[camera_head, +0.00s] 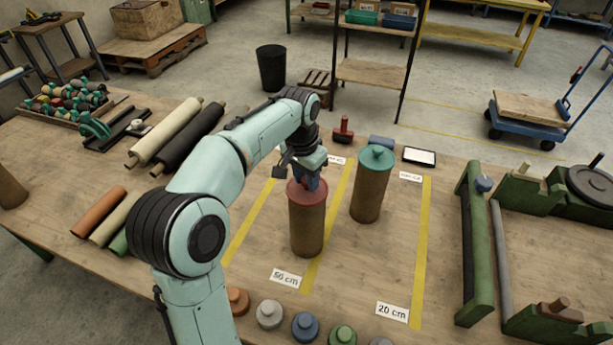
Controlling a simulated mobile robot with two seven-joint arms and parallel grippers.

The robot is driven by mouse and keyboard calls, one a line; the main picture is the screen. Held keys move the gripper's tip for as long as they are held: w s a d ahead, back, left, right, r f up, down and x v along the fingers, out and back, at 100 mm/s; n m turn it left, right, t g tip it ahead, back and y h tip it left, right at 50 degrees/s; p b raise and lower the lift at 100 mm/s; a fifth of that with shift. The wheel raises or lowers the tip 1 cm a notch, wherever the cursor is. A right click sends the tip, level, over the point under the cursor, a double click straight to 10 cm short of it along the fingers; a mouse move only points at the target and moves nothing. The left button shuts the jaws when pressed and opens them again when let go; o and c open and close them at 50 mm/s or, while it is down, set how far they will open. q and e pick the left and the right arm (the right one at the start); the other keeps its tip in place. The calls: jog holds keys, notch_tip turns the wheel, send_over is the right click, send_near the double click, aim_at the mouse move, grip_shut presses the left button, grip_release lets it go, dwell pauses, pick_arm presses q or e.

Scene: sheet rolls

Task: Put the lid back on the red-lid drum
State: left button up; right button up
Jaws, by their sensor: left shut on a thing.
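The red-lid drum (307,232) is a brown cylinder standing upright on the wooden table, between yellow tape lines. The red lid (300,197) is at the drum's top and looks level; I cannot tell whether it is fully seated. My left gripper (309,182) points down over the drum and is shut on the red lid, its fingers hiding the lid's knob. My right gripper is not in view.
A second brown drum (369,193) with a green lid (376,158) stands just to the right. Several coloured knobbed lids line the front edge. A green frame (477,245) stands at right.

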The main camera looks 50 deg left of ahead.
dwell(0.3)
pick_arm(q)
jog(key=o, duration=1.6)
jog(key=shift+r, duration=0.15)
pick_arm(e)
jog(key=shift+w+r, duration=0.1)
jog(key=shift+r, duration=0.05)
pick_arm(q)
jog(key=shift+r+p, duration=1.35)
jog(key=shift+r, duration=0.65)
jog(key=shift+r+p, duration=0.85)
jog(key=shift+r, duration=0.55)
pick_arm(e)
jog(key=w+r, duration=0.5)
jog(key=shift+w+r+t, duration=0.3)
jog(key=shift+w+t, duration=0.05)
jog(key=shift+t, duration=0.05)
pick_arm(q)
jog(key=c, duration=0.9)
grip_shut()
